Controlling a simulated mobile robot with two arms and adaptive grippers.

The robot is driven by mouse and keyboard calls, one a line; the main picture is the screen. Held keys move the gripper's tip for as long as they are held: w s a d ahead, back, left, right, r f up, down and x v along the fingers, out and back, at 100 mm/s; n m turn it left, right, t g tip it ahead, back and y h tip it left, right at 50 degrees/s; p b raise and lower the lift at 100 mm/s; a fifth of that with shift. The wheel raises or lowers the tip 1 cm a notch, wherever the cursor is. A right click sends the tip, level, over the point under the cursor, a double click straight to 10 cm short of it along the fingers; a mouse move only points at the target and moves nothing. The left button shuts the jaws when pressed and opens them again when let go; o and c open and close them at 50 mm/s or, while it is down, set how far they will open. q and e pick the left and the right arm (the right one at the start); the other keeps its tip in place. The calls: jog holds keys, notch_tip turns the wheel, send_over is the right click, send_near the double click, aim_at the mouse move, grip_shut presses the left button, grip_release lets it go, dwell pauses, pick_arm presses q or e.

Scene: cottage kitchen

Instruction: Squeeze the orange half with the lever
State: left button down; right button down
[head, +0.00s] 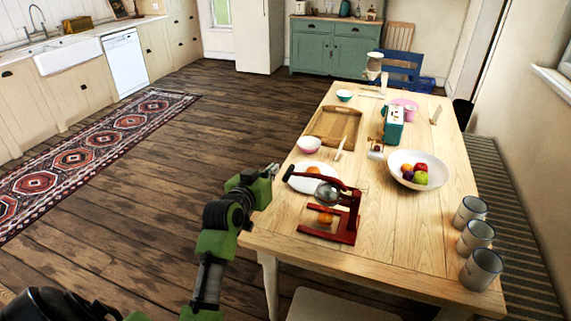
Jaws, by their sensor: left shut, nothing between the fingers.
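A dark red lever juicer (352,222) stands near the left front edge of the wooden table. Its lever (302,177) reaches out to the left, ending in a dark handle, above a grey metal press cup (326,192). An orange piece (325,218) shows low in the juicer, below the cup; whether it is a half is too small to tell. My left gripper (272,170) is shut and empty, just left of the lever's handle end at the table edge; I cannot tell whether they touch. My right gripper is out of view.
A white plate (299,184) with an orange piece (313,170) lies behind the juicer. Several grey cups (476,237) line the right edge. The table's front middle is clear.

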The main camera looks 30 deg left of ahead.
pick_arm(q)
jog(key=p, duration=0.2)
send_over(285, 175)
jog(key=shift+s+f, duration=0.25)
jog(key=shift+f, duration=0.8)
jog(key=f, duration=0.3)
jog(key=shift+w+f, duration=0.1)
jog(key=shift+w, duration=0.2)
jog(key=shift+d+f, duration=0.1)
jog(key=shift+f, duration=0.4)
jog(key=shift+s+f+n+b, duration=0.1)
jog(key=shift+f+n+b, duration=0.2)
jog(key=shift+f+b, duration=0.35)
